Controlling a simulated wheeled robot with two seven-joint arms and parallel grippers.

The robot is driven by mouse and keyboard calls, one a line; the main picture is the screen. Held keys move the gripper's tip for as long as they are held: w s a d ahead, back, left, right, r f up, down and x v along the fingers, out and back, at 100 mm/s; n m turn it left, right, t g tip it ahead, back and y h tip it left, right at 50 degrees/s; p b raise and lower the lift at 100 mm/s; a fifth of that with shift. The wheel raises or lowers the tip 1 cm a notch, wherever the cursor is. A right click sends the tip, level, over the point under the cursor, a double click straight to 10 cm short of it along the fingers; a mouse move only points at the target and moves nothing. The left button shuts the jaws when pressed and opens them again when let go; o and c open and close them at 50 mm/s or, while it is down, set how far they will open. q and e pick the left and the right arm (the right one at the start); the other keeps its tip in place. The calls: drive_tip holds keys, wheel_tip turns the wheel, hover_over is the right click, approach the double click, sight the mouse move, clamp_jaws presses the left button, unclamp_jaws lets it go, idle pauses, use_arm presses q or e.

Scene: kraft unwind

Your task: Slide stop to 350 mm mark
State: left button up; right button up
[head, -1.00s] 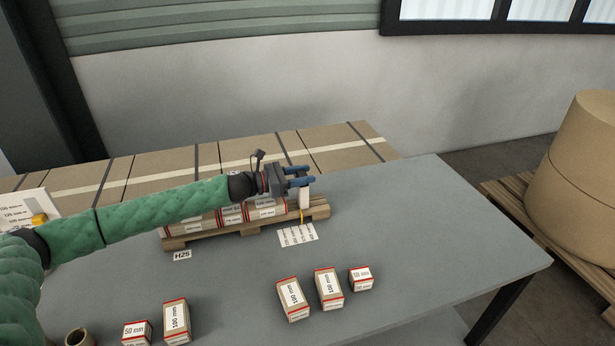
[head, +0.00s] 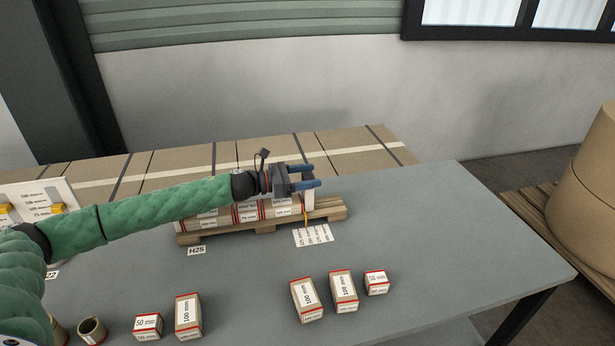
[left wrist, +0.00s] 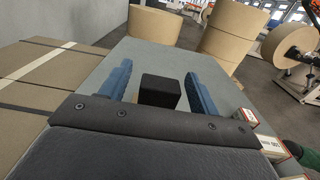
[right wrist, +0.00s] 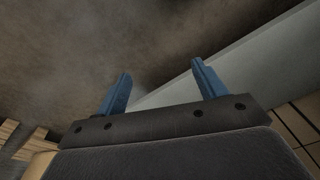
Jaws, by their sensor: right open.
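The stop (head: 308,200) is a pale upright block with a yellow pointer, at the right part of the wooden rack (head: 334,213). My left gripper (head: 311,175) is over its top, fingers pointing right, and hides part of it. In the left wrist view a black block (left wrist: 160,92) sits between the blue fingers of my left gripper (left wrist: 159,75), with apparent gaps at both sides; I cannot tell whether they touch it. A white scale card (head: 313,236) lies below the pointer; its marks are too small to read. My right gripper (right wrist: 161,70) is open and empty.
Labelled boxes (head: 238,213) stand on the rack left of the stop. Several loose 100 mm and 50 mm boxes (head: 307,299) stand on the front of the grey table (head: 430,235). The table's right side is clear. Large brown rolls (head: 592,195) stand beyond it.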

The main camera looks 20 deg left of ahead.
use_arm(q)
drive_tip(key=shift+r, duration=0.1)
drive_tip(key=shift+r, duration=0.2)
drive_tip(key=r+b, duration=0.1)
drive_tip(key=r, duration=0.2)
drive_tip(key=shift+s+d+r+b, duration=0.1)
drive_tip(key=shift+d+r+b, duration=0.3)
drive_tip(key=s+d+r, duration=0.2)
drive_tip(key=d+r, duration=0.4)
drive_tip(key=d, duration=0.4)
drive_tip(key=shift+d+r+b, duration=0.25)
drive_tip(key=shift+d+b, duration=0.1)
use_arm(e)
wheel_tip(320, 180, up, 10)
drive_tip(key=shift+s, duration=0.4)
